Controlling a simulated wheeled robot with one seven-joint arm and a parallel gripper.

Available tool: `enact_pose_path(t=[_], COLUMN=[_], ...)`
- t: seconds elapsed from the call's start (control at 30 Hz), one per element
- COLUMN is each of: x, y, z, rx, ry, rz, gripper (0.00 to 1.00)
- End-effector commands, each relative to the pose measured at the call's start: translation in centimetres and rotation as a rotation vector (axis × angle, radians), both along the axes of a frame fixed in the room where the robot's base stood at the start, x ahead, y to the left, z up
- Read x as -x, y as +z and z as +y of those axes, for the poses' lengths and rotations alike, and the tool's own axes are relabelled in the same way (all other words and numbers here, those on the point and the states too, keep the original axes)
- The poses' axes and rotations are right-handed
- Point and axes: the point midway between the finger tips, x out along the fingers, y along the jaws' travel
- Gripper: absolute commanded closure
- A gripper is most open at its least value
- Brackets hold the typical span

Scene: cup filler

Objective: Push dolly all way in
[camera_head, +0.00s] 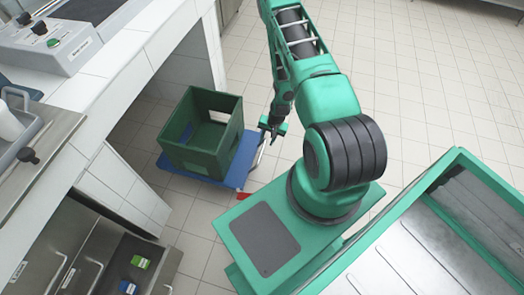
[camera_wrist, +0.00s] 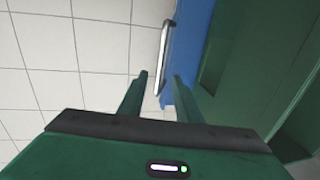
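The blue dolly (camera_head: 236,180) stands on the tiled floor, partly in the opening under the white counter. A green open crate (camera_head: 190,158) rests on it. A pale bar handle (camera_head: 260,150) runs along the dolly's right edge. My gripper (camera_head: 271,130) is low beside that edge. In the wrist view my gripper (camera_wrist: 160,92) is open, with its two fingers apart. The handle (camera_wrist: 165,55) shows in the gap between them, close to the fingertips; I cannot tell whether they touch it. The dolly's blue edge (camera_wrist: 194,40) and the crate (camera_wrist: 235,55) lie to the right.
The white tiled counter (camera_head: 125,70) has a side wall behind the dolly and a tiled lower wall (camera_head: 122,185) in front of it. An open drawer (camera_head: 128,262) holds small packets at the lower left. Red marks (camera_head: 243,195) lie on the floor.

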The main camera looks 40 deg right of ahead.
Motion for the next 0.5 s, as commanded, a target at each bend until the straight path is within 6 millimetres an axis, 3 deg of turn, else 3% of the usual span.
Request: enact_pose_path(t=[0.5], x=[-1.1], y=[-7.7], z=[1.0], rx=[-0.001], ry=[0.002], rz=[0.002], gripper=[0.69])
